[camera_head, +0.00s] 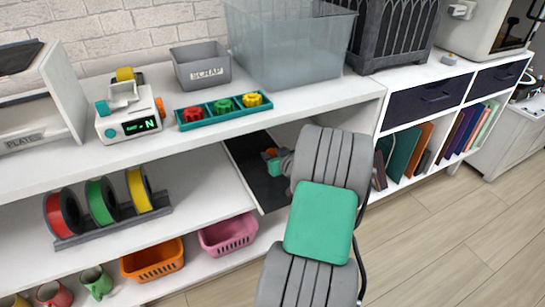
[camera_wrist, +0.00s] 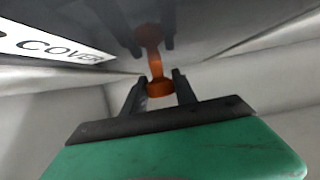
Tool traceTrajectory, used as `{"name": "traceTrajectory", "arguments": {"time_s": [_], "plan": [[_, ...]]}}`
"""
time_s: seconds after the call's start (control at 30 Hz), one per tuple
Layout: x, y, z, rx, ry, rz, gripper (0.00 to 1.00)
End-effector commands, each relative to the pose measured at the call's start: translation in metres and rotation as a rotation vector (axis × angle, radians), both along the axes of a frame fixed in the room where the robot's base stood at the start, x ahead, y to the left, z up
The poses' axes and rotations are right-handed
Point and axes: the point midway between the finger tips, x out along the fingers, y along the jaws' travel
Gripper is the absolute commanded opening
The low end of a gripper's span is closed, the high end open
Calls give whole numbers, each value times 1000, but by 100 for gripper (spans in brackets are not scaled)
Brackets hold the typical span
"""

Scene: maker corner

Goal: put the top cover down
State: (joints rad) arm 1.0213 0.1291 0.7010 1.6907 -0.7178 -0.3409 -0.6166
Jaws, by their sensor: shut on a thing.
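My gripper (camera_wrist: 157,77) is shut on a small orange piece, which I take to be the top cover (camera_wrist: 160,90). In the head view the orange piece (camera_head: 271,152) shows at the end of my arm, with a bit of teal beside it, low over a dark panel (camera_head: 243,160) on the shelf below the worktop. The wrist view shows the glossy dark panel (camera_wrist: 220,45) with a mirror image of the fingers and piece. A white strip reading COVER (camera_wrist: 60,50) lies at its left. I cannot tell whether the piece touches the panel.
On the worktop stand a white device (camera_head: 128,115) with a green display, a teal tray (camera_head: 222,117) of coloured knobs, a SCRAP bin (camera_head: 200,66) and a clear tub (camera_head: 290,45). Spools (camera_head: 100,200) stand left on the shelf. The worktop edge overhangs my gripper closely.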

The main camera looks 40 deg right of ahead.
Motion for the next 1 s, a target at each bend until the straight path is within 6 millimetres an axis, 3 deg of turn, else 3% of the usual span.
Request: {"name": "traceTrajectory", "arguments": {"time_s": [0.13, 0.17, 0.4, 0.73, 1.0], "plan": [[0, 0, -2, -1, -2, 0, 0], [0, 0, -2, 0, 0, 0, 35], [0, 0, -2, 0, 0, 0, 55], [-3, 0, 4, 1, 0, -1, 55], [-58, 15, 30, 1, 0, -6, 55]]}}
